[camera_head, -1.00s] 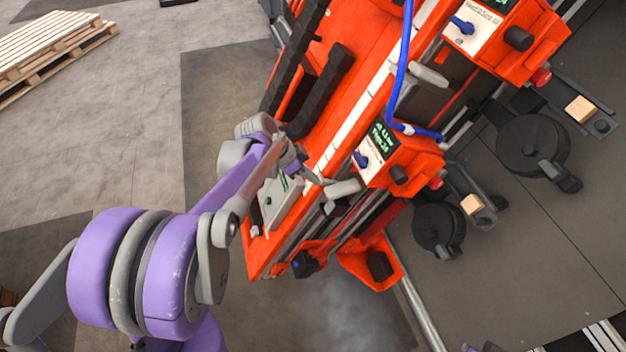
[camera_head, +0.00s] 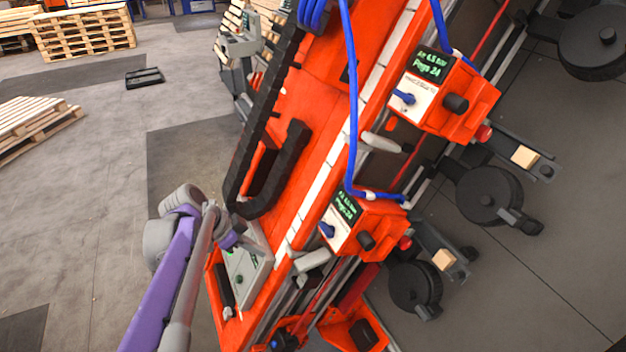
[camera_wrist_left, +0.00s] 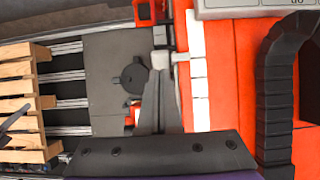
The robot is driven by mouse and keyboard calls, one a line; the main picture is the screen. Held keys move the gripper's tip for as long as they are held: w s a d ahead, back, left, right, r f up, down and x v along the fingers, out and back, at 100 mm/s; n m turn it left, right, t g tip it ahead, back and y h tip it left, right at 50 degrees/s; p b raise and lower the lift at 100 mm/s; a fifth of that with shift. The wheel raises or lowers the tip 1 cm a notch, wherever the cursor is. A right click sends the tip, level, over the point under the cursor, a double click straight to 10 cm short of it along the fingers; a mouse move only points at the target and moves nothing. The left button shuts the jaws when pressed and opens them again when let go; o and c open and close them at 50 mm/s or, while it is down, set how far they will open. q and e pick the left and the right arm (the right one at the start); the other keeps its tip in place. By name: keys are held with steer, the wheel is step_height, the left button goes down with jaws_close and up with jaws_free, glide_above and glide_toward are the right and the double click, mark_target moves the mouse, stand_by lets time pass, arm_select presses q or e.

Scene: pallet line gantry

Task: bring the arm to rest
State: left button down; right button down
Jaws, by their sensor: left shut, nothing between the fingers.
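My left arm (camera_head: 165,290), purple and grey, comes in from the bottom left of the head view. It bends at a rounded grey wrist joint (camera_head: 180,215). My left gripper (camera_head: 243,240) is small and partly hidden behind the arm, in front of the grey panel on the orange gantry (camera_head: 290,140). It is shut and empty. I cannot tell whether it touches the gantry. My right gripper is not in view.
Control boxes (camera_head: 440,90) with blue hoses stick out from the gantry, beside a black cable chain (camera_head: 262,120). A wooden pallet (camera_wrist_left: 30,105) shows in the wrist view. Open floor (camera_head: 80,210) lies left of the gantry.

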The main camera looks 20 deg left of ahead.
arm_select(q)
steer(key=s+d+f+n+y, duration=0.2)
steer(key=s+d+n, duration=0.2)
steer(key=s+d, duration=0.3)
steer(key=s+d+f+n+y, duration=0.2)
steer(key=s+d+f+n, duration=0.1)
steer(key=s+d, duration=0.4)
steer(key=d+n, duration=0.1)
steer(key=d, duration=0.1)
steer(key=shift+s+d+f, duration=0.25)
steer(key=shift+d, duration=0.05)
